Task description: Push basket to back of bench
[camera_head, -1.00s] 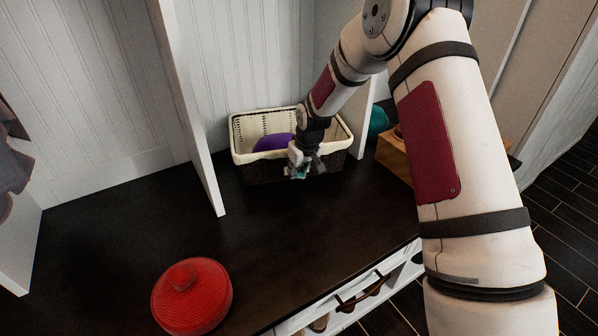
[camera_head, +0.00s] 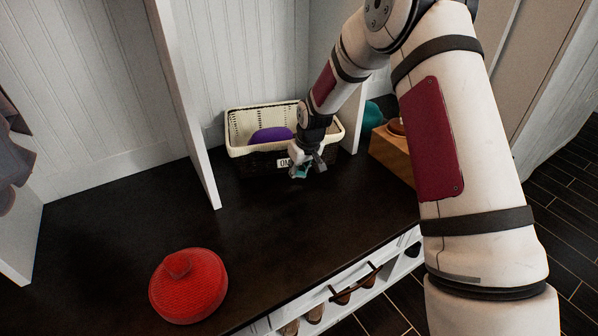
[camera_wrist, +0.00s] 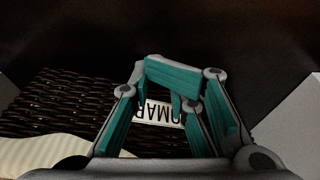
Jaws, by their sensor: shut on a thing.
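The basket (camera_head: 252,163), dark woven with a cream liner folded over its rim, stands upright on the dark bench (camera_head: 130,225) between two white dividers. A purple item (camera_head: 270,135) lies in it. My gripper (camera_head: 308,172) is low at the basket's front, right of the white label (camera_head: 284,163). In the wrist view, the teal-padded fingers (camera_wrist: 172,75) are closed in front of the dark weave (camera_wrist: 70,100) and partly cover the label (camera_wrist: 160,113). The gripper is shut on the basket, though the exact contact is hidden.
A red lidded round container (camera_head: 188,286) sits at the bench's front left. White dividers (camera_head: 190,125) flank the basket. A wooden box (camera_head: 392,152) and a teal item (camera_head: 372,117) are to the right. Shoes (camera_head: 315,314) sit below the bench. The middle of the bench is clear.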

